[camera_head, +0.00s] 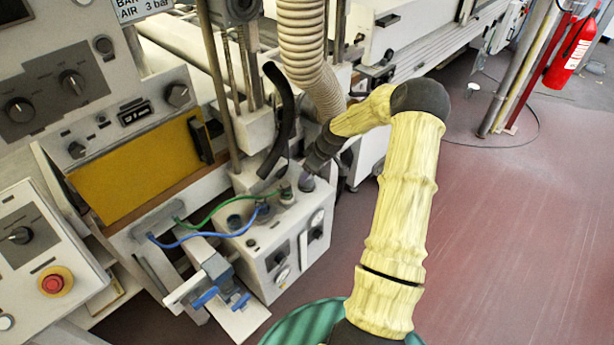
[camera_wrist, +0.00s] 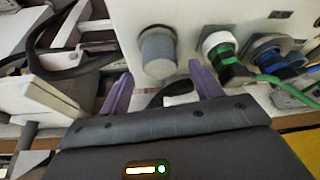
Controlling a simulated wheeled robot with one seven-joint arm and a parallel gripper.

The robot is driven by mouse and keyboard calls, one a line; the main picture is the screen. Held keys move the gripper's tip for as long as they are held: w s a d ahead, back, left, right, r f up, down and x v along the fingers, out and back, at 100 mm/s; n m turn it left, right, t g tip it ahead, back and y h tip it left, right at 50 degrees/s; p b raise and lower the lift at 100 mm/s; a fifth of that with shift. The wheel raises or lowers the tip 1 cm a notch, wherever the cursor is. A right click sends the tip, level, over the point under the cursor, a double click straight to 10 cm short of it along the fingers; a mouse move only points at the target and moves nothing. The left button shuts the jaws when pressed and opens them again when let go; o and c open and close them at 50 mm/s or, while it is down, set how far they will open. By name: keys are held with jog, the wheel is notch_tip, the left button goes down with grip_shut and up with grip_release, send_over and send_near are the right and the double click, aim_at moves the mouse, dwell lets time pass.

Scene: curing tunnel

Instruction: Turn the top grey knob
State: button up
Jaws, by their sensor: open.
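The grey knob (camera_wrist: 158,50) is a short cylinder on a pale machine face. In the wrist view it stands upper middle, between and just beyond my gripper's two purple fingers. My gripper (camera_wrist: 162,70) is open, with a finger on either side of the knob's line; I cannot tell whether either touches it. In the head view the knob (camera_head: 307,184) is on top of the white box (camera_head: 260,262), at its right rear. My gripper (camera_head: 316,160) is just above it there, dark and small, with its fingertips hard to make out.
Beside the knob are a green-ringed connector (camera_wrist: 219,45) and a blue connector (camera_wrist: 268,52) with cables. A black curved hose (camera_head: 281,120) and a ribbed duct (camera_head: 303,50) stand close to my gripper. Open red floor (camera_head: 510,220) lies to the right.

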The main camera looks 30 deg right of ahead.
jog(key=v, duration=1.3)
jog(key=shift+b, duration=0.45)
jog(key=shift+s+d+r, duration=0.1)
jog(key=s+a+r+m+h, duration=0.1)
jog(key=s+a+r+m, duration=0.1)
jog(key=s+a, duration=0.8)
jog(key=s+a+r+m+g+h+p, duration=0.1)
jog(key=s+a+m, duration=0.3)
jog(key=s+a, duration=0.7)
jog(key=shift+a+r, duration=0.4)
jog(key=shift+r, duration=0.1)
dwell(1.2)
